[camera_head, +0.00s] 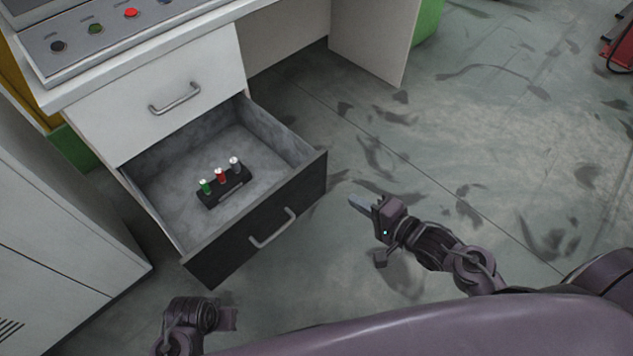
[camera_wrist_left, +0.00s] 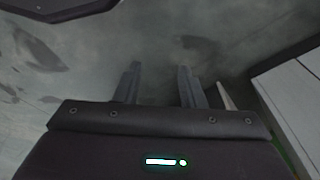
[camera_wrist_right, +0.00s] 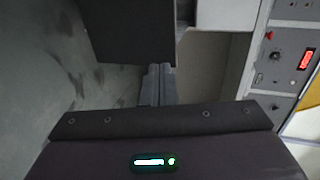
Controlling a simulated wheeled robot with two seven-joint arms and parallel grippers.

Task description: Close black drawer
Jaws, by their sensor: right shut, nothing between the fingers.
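The black drawer (camera_head: 222,257) is pulled out below a white drawer, and its grey inside shows. Its front carries a metal handle (camera_head: 273,230). A small black holder (camera_head: 226,193) with green, red and white-topped pieces lies inside. My right gripper (camera_head: 354,203) is shut and empty, just right of the drawer front and apart from it in the head view. In the right wrist view its closed fingers (camera_wrist_right: 158,75) point toward the dark drawer front (camera_wrist_right: 130,30). My left gripper (camera_wrist_left: 159,78) is open and empty over the floor in the left wrist view.
The white closed drawer (camera_head: 165,105) sits above, under a control panel (camera_head: 125,30) with coloured buttons. A pale cabinet (camera_head: 60,225) stands at the left, close to the open drawer.

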